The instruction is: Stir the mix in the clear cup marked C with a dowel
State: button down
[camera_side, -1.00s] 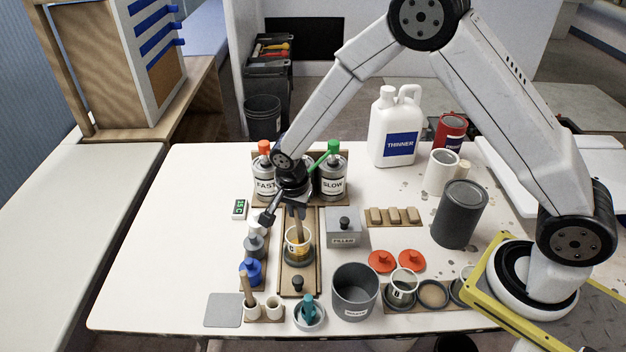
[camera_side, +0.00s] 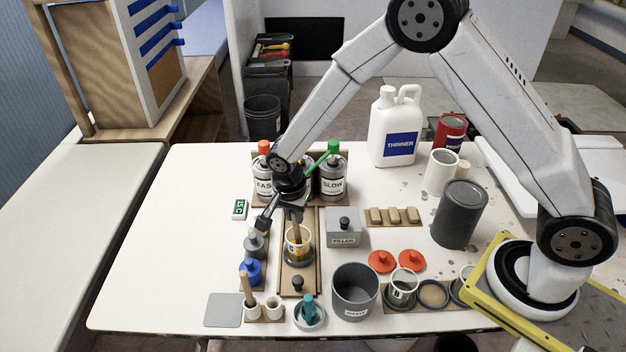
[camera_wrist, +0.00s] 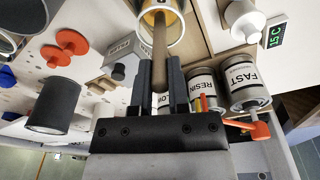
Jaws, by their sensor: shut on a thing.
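My gripper (camera_side: 294,212) is shut on a wooden dowel (camera_side: 297,232). In the wrist view my gripper (camera_wrist: 160,68) has the dowel (camera_wrist: 160,42) between its two dark fingers. The dowel's lower end is inside a clear cup (camera_side: 305,246) holding an amber mix. The cup stands on a dark round base on a wooden board. In the wrist view the cup (camera_wrist: 178,32) shows its rim and the amber mix around the dowel. The mark on this cup is too small to read surely.
FAST (camera_side: 265,185) and SLOW (camera_side: 333,183) cans stand behind the cup. A grey FILLER box (camera_side: 344,232) is right of it, and a grey pot (camera_side: 355,300) stands in front. Another cup (camera_side: 404,283) sits in a holder to the right.

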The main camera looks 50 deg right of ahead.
jog(key=shift+r, duration=0.1)
dwell(0.3)
notch_tip(320, 180, up, 8)
jog(key=a, duration=0.1)
dwell(1.1)
jog(key=shift+s, duration=0.1)
dwell(0.6)
